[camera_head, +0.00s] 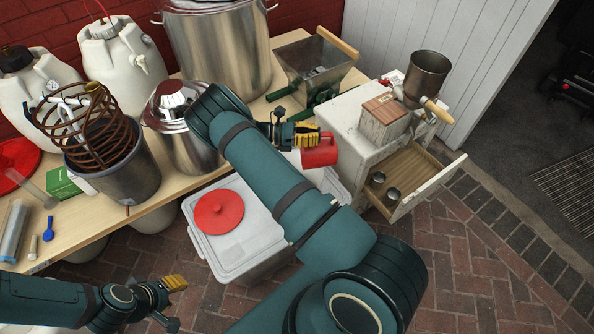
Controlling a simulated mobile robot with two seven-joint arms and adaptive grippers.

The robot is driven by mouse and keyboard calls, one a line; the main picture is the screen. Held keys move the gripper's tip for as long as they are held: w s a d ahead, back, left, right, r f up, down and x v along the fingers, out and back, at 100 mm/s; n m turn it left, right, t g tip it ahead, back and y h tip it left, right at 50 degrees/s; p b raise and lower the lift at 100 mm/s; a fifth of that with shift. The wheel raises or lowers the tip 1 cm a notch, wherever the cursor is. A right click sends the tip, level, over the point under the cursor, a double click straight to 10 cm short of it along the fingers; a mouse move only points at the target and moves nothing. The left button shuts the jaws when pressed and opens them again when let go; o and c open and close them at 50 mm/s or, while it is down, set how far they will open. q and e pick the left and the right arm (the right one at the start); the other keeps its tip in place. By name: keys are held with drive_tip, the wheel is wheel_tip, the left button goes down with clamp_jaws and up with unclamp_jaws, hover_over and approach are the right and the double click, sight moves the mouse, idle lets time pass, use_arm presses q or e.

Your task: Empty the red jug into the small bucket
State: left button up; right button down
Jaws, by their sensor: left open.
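The red jug (320,154) shows just past the end of my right arm, in front of the white cabinet and above the pale lidded bin. My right gripper (308,134) has its yellow fingertips at the jug's upper side and appears shut on it; the exact grip is partly hidden. The jug's contents cannot be seen. A grey bucket (128,178) stands on the table at the left with a copper coil in its mouth; I cannot tell if it is the small bucket. My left gripper (170,302) is open and empty at the lower left, apart from everything.
A steel pot (183,140) stands between bucket and jug. A bin with a red disc (218,211) stands on the brick floor. The cabinet's drawer (415,180) is open, holding two small metal cups. A grain mill (314,62) and large pot (221,45) are behind.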

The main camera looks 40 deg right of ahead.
use_arm(q)
drive_tip(key=shift+d, duration=0.1)
use_arm(e)
drive_tip(key=shift+w+a+r+g+h, duration=0.1)
drive_tip(key=shift+w+a+g+h, duration=0.4)
drive_tip(key=shift+a, duration=0.2)
drive_tip(key=shift+w+a+r+g+h, duration=0.1)
drive_tip(key=shift+w+a+g+h, duration=0.35)
drive_tip(key=shift+a, duration=0.25)
drive_tip(key=shift+w+a+f+g+h, duration=0.1)
drive_tip(key=shift+w+a+g+h, duration=0.15)
drive_tip(key=shift+a, duration=0.2)
drive_tip(key=shift+w+a+g+h, duration=0.1)
drive_tip(key=shift+w+a+h, duration=0.2)
drive_tip(key=shift+a+h, duration=0.15)
drive_tip(key=shift+w+a+f+g+h, duration=0.1)
drive_tip(key=shift+w+a+g+h, duration=0.15)
drive_tip(key=shift+a, duration=0.2)
use_arm(q)
drive_tip(key=shift+s, duration=0.1)
use_arm(e)
drive_tip(key=shift+a+n+h, duration=0.3)
use_arm(q)
drive_tip(key=shift+s+r, duration=0.1)
use_arm(e)
drive_tip(key=shift+a, duration=0.1)
